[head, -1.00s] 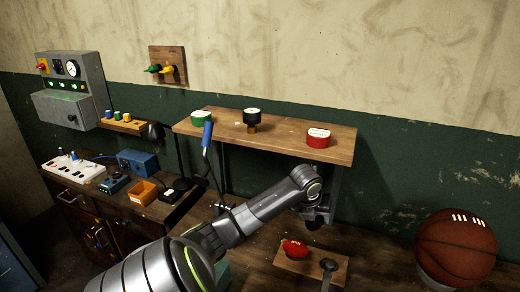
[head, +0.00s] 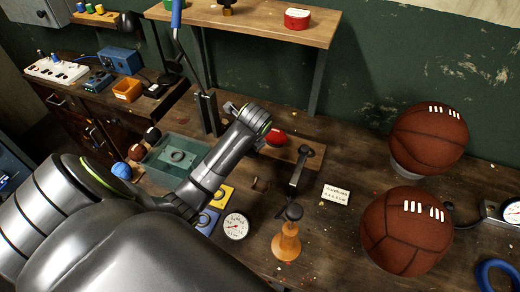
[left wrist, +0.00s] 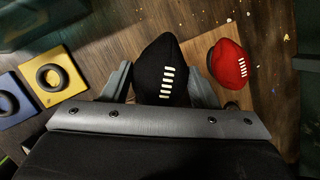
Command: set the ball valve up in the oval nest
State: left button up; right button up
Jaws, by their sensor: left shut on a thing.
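A black oval ball (left wrist: 164,62) with white laces lies between the two grey fingers of my left gripper (left wrist: 161,84), which is shut on it. A red oval ball (left wrist: 229,64) with white laces lies just right of it on a wooden board; it also shows in the head view (head: 275,137). I see no valve on the ball. A yellow block (left wrist: 53,76) and a blue block (left wrist: 12,103) with dark rings lie to the left. I cannot tell which thing is the oval nest.
A teal tray (head: 150,172) holding a ring stands left of my arm. A pump handle (head: 299,170), a wooden stand (head: 286,246) and a gauge (head: 236,226) stand right of it. A shelf (head: 255,22) is above the bench.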

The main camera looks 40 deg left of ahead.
pick_arm(q)
jog(key=s+d+r+n+g+y+p, duration=0.1)
jog(key=s+d+r+n+p, duration=0.1)
jog(key=d+n, duration=0.15)
jog(key=s+d+r+n+g+p, duration=0.1)
jog(key=s+d+r+n+p, duration=0.1)
jog(key=d+n, duration=0.15)
jog(key=f, duration=0.3)
jog(key=d+f, duration=0.1)
jog(key=f, duration=0.1)
jog(key=shift+s+f+p, duration=0.1)
jog(key=shift+s+p, duration=0.2)
jog(key=shift+s, duration=0.05)
jog(key=shift+f, duration=2.45)
jog(key=o, duration=1.1)
jog(key=shift+r, duration=0.1)
